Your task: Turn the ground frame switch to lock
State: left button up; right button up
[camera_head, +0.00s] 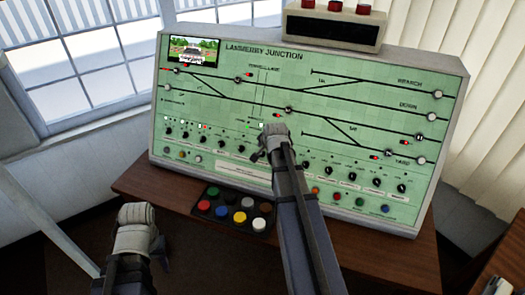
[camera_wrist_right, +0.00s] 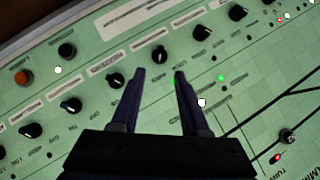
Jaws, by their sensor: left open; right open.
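In the right wrist view the same gripper (camera_wrist_right: 159,75) is open and empty. A black rotary knob (camera_wrist_right: 159,55) lies just beyond the gap between its fingertips. Other knobs, such as one to the left (camera_wrist_right: 115,80), flank it. Labels are too small to read, so I cannot tell which is the ground frame switch. My left gripper (camera_head: 137,214) is low at left, away from the panel.
A black box of coloured buttons (camera_head: 259,224) sits on the brown desk (camera_head: 385,262) in front of the panel. A grey box with red lamps (camera_head: 333,29) stands on top of the panel. Green lights (camera_wrist_right: 221,78) glow near the right gripper's fingers. Windows are at left.

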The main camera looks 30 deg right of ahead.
aim_at(262, 154)
jog(key=shift+b+x, duration=3.15)
jog(key=shift+x, duration=0.85)
jog(key=shift+d+r, duration=0.1)
grip_shut()
